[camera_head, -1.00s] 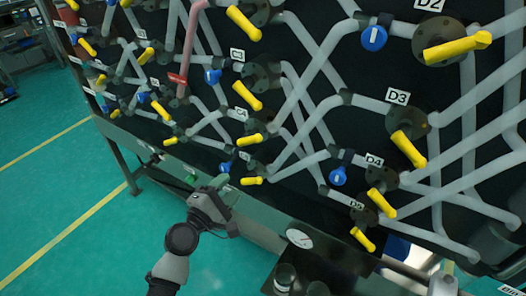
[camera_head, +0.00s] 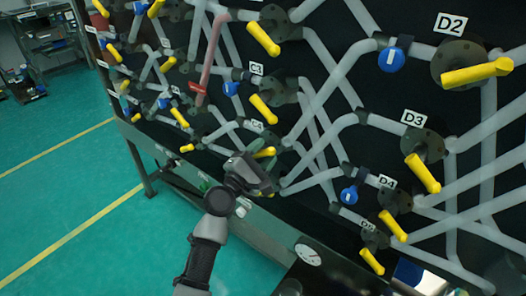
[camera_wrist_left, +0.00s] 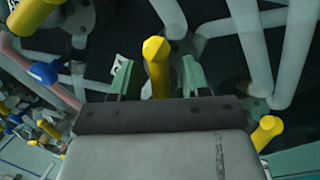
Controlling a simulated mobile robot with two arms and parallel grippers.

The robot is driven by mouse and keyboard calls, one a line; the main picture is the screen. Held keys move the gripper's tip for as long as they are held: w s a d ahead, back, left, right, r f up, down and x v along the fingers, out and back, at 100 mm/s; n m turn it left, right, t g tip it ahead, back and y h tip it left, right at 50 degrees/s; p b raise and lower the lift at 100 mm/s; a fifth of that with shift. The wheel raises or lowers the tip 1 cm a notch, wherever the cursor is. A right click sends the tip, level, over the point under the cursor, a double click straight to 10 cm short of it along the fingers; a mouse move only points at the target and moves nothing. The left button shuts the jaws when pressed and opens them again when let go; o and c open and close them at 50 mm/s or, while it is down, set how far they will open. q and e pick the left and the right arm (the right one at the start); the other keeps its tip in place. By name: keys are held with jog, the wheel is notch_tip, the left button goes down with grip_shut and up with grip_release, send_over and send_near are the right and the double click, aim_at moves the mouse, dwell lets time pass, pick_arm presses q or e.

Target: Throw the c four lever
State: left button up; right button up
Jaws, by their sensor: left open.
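The C4 lever is yellow and sits on the black pipe panel under the C4 label. In the head view only its tip (camera_head: 265,152) shows beside my left gripper (camera_head: 262,161), which hides most of it. In the left wrist view the yellow lever (camera_wrist_left: 156,66) stands between the two green fingers of my left gripper (camera_wrist_left: 156,80), with a gap on each side. The left gripper is open. My right gripper is in neither view.
The yellow C3 lever (camera_head: 263,108) hangs above, with a blue valve (camera_head: 232,88) to its left. Another yellow lever (camera_wrist_left: 267,132) is at the right in the wrist view. Grey pipes surround the levers. A steel ledge (camera_head: 270,228) runs below the panel. Green floor (camera_head: 70,180) is open at left.

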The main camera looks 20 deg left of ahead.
pick_arm(q)
jog(key=shift+w, duration=0.1)
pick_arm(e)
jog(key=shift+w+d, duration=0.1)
pick_arm(q)
jog(key=shift+r, duration=0.1)
jog(key=c, duration=0.7)
